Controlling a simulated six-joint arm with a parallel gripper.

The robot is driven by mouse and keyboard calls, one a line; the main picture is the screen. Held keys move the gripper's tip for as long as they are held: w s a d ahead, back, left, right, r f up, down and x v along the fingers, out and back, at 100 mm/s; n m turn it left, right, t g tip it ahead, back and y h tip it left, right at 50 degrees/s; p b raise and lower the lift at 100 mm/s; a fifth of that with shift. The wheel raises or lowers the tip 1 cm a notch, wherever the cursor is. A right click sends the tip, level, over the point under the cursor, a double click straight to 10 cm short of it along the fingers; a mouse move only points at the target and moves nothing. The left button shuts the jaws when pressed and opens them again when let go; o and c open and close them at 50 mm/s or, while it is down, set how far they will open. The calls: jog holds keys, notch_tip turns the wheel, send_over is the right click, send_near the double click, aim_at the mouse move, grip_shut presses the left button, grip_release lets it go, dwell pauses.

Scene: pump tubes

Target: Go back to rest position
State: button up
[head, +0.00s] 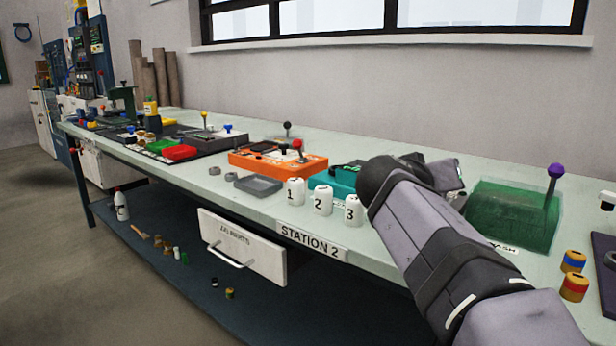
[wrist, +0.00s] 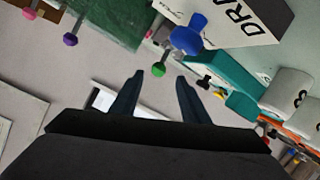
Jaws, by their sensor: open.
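My arm reaches from the lower right over the bench in the head view, and its end (head: 440,174) is above the bench between the teal box and the green block. In the wrist view my gripper (wrist: 160,75) has two dark fingers apart with nothing held between them. A green ball knob (wrist: 159,70) and a blue handle (wrist: 190,35) appear beyond the fingertips. I cannot tell how far they are from the fingers. The fingers are not clear in the head view.
The bench (head: 225,205) carries an orange station (head: 262,163), a teal box (head: 335,180), white numbered canisters (head: 323,200), a grey tray (head: 258,186) and a green block (head: 505,215) with a purple-knobbed lever (head: 554,172). Striped cylinders (head: 573,288) stand at right. The wall is behind.

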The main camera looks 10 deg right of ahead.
jog(key=s+a+r+n+g+y+p, duration=0.1)
jog(key=s+a+r+g+y+p, duration=0.55)
jog(key=p, duration=1.55)
jog(key=s+a+r+n+g+p, duration=0.1)
jog(key=s+a+r+p, duration=0.3)
jog(key=s+r+p, duration=1.25)
jog(key=s+a+r+n+g+y+p, duration=0.1)
jog(key=s+a+n+g+y+p, duration=0.25)
jog(key=p, duration=2.55)
notch_tip(320, 180, down, 34)
jog(key=a+m+b, duration=0.1)
jog(key=m+b, duration=0.1)
jog(key=b, duration=3.2)
jog(key=shift+w+f, duration=0.2)
